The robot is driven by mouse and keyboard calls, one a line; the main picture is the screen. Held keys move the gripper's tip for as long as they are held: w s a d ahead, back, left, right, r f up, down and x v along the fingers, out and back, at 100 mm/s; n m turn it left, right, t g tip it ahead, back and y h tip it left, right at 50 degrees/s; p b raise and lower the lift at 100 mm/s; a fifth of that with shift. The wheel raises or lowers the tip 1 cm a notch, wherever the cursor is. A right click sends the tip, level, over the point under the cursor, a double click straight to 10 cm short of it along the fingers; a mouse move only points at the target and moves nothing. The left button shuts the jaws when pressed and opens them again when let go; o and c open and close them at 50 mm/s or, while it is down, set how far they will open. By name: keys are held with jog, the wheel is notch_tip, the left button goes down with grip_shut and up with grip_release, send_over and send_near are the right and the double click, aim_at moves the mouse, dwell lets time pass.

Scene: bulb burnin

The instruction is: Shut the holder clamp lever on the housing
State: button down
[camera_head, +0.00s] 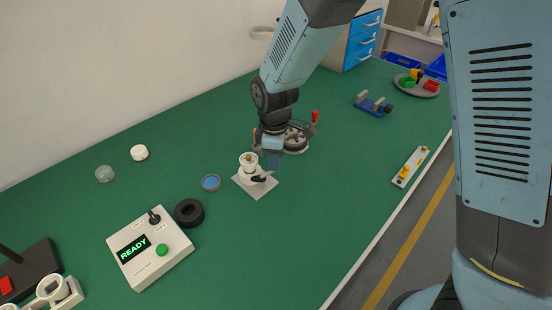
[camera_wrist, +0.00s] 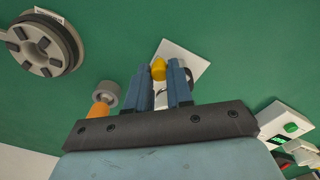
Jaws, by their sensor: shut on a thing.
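The white housing (camera_head: 246,173) stands upright on a pale square plate (camera_head: 262,189), with a brownish piece at its top. A black lever-like part (camera_head: 260,179) shows low on its right side. My gripper (camera_head: 273,162) points down just right of and behind the housing. In the wrist view, my gripper (camera_wrist: 162,72) has its two blue-grey fingers close together around a yellow-tipped piece (camera_wrist: 158,69). I cannot tell whether this piece is the lever's end. The plate's corner (camera_wrist: 188,62) shows beyond the fingers. The fingers hide part of the housing and the contact.
A round fixture (camera_head: 295,141) with a red handle stands close behind my gripper. A blue dish (camera_head: 211,183), a black ring (camera_head: 189,212) and the READY box (camera_head: 150,250) lie to the left. The mat in front and right of the plate is clear.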

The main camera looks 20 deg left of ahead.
jog(key=m, duration=0.1)
jog(key=s+m, duration=0.1)
jog(key=m, duration=0.1)
jog(key=d+m, duration=0.1)
jog(key=m, duration=0.1)
jog(key=shift+s+d, duration=0.1)
jog(key=shift+s, duration=0.25)
jog(key=shift+s+d+m, duration=0.1)
jog(key=shift+s+m, duration=0.2)
jog(key=shift+m, duration=0.6)
jog(key=shift+s+d+m, duration=0.1)
jog(key=shift+s+m, duration=0.2)
jog(key=shift+m, duration=0.6)
jog(key=shift+s+d+m, duration=0.1)
jog(key=shift+s+m, duration=0.2)
jog(key=shift+m, duration=0.6)
jog(key=shift+s+f, duration=0.1)
jog(key=c, duration=1)
grip_release()
jog(key=shift+r, duration=0.2)
jog(key=shift+r, duration=0.25)
notch_tip(320, 180, up, 13)
